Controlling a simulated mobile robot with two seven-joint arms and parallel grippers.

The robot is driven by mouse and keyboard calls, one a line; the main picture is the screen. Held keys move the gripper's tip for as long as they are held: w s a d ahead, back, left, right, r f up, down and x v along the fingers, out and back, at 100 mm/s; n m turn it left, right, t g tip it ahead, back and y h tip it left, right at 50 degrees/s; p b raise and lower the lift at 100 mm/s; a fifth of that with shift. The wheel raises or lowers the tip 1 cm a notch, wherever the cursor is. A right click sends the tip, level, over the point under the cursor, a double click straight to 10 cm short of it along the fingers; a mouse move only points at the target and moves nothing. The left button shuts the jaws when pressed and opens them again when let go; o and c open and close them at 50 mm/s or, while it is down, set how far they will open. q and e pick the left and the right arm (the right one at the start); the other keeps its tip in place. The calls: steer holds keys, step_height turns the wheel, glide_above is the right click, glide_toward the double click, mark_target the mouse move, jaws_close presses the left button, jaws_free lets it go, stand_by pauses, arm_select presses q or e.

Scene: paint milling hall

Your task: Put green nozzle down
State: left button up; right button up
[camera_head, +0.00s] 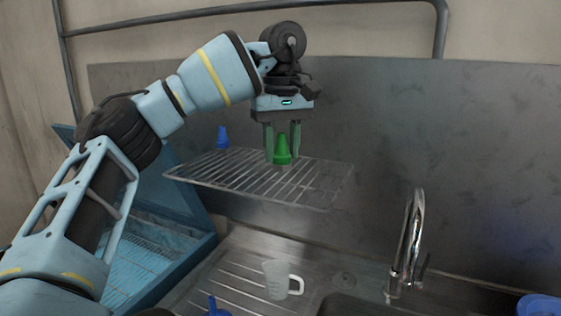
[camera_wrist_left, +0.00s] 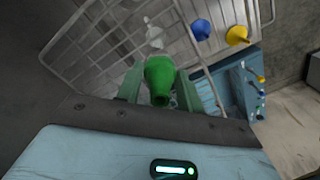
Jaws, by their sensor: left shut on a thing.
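The green nozzle (camera_head: 282,151) is a small cone, held upright between the fingers of my left gripper (camera_head: 282,158). It hangs at or just above the wire rack (camera_head: 215,178) on the wall; I cannot tell whether it touches the wires. In the left wrist view the nozzle (camera_wrist_left: 159,82) sits between the two green fingers of my left gripper (camera_wrist_left: 158,88), with the rack (camera_wrist_left: 85,50) beyond. My right gripper is not in view.
A blue nozzle (camera_head: 222,138) stands on the rack's left part. Below are a clear measuring cup (camera_head: 276,279), a tap (camera_head: 411,245) and an open blue box (camera_head: 190,205). The rack's right part is free.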

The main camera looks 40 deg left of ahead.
mark_target(281, 162)
arm_select(q)
steer(key=shift+w+a+f, duration=0.1)
steer(key=shift+w+a, duration=0.3)
steer(key=shift+a, duration=0.1)
steer(key=shift+f, duration=1.7)
steer(key=shift+f, duration=0.1)
steer(key=o, duration=1)
steer(key=shift+r, duration=6.15)
